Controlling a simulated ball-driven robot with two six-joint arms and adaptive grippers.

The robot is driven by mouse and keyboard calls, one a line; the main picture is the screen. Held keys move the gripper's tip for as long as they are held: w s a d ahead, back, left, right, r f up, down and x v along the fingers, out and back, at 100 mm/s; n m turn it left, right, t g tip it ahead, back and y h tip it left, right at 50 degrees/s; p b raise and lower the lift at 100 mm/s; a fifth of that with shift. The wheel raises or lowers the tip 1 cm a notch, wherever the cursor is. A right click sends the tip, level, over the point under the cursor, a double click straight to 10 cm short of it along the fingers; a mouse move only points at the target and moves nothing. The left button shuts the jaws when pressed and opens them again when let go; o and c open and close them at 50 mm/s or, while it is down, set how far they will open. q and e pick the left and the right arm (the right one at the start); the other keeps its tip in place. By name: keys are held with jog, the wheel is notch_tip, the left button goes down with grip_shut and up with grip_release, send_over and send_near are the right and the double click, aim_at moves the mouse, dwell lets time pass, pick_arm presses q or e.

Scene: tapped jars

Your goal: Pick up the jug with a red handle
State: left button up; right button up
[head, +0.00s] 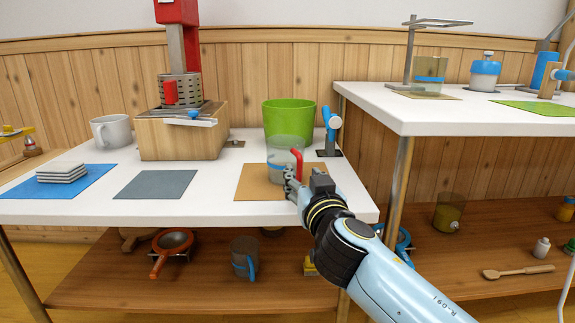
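The jug with a red handle (285,146) is a clear vessel with a blue band low on its side. It stands upright on a tan mat (256,189) near the front right of the white table. Its red handle (298,158) is on the right side. My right gripper (289,178) comes in from the lower right, and its fingers are at the jug's lower right side, just below the handle. The fingers overlap the jug in the picture, so I cannot tell whether they touch or grip it. My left gripper is not in view.
A green pot (289,118) stands close behind the jug, and a blue tap stand (331,130) is to its right. A grey mat (155,184) lies empty to the left. A wooden box (180,138) and a white mug (110,131) are farther back. A higher table (400,119) is at the right.

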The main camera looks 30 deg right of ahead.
aim_at(300, 169)
jog(key=x, duration=0.4)
jog(key=shift+w+d, duration=0.15)
jog(key=shift+w, duration=0.2)
jog(key=shift+c, duration=0.3)
grip_shut()
